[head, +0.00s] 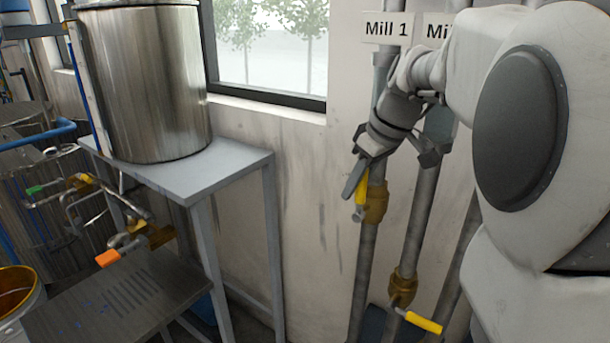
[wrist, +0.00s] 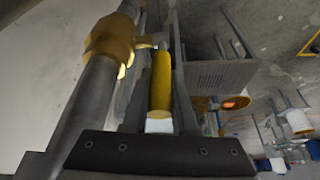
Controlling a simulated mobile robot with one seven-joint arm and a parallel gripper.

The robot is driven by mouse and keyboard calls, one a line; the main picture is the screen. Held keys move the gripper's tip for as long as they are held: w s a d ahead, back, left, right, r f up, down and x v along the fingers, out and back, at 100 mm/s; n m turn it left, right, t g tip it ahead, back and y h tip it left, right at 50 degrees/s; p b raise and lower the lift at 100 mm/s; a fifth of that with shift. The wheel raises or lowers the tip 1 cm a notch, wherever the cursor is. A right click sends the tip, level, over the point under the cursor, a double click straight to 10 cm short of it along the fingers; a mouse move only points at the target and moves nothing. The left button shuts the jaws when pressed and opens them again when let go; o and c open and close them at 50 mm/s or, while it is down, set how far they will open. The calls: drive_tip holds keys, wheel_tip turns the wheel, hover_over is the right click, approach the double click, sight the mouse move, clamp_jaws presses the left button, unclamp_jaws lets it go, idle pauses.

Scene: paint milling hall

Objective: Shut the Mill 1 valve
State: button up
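The Mill 1 sign (head: 386,29) hangs above a grey pipe (head: 364,262) on the wall. A brass valve (head: 376,203) sits on this pipe, with a yellow lever handle (head: 360,200) that runs roughly along the pipe. My gripper (head: 356,182) is at the handle. In the wrist view the yellow handle (wrist: 160,84) lies between the two fingers of my gripper (wrist: 160,72), and the brass valve body (wrist: 112,42) is beside them on the left. Finger contact with the handle is unclear.
A second pipe to the right has a brass valve (head: 402,287) with its yellow handle (head: 422,322) turned out sideways. A grey table (head: 200,176) with a steel tank (head: 150,85) stands to the left. A lower metal table (head: 120,300) and an orange-handled valve (head: 108,258) are further left.

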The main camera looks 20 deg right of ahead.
clamp_jaws()
idle(0.9)
drive_tip(key=shift+d+f+b, duration=0.1)
drive_tip(key=shift+b, duration=0.4)
drive_tip(key=shift+s+d+t+b, duration=0.15)
drive_tip(key=shift+t+b, duration=0.15)
drive_tip(key=shift+b, duration=0.15)
drive_tip(key=s+d+t+y+b, duration=0.1)
drive_tip(key=t+b, duration=0.1)
drive_tip(key=b, duration=0.4)
drive_tip(key=s+t+y+b, duration=0.1)
drive_tip(key=t+y+b, duration=0.1)
drive_tip(key=b, duration=0.4)
drive_tip(key=s+d+f+t+y+b, duration=0.1)
drive_tip(key=t+y+b, duration=0.1)
drive_tip(key=b, duration=0.4)
drive_tip(key=shift+s+d, duration=0.3)
drive_tip(key=shift+t+b, duration=0.3)
drive_tip(key=shift+b, duration=0.05)
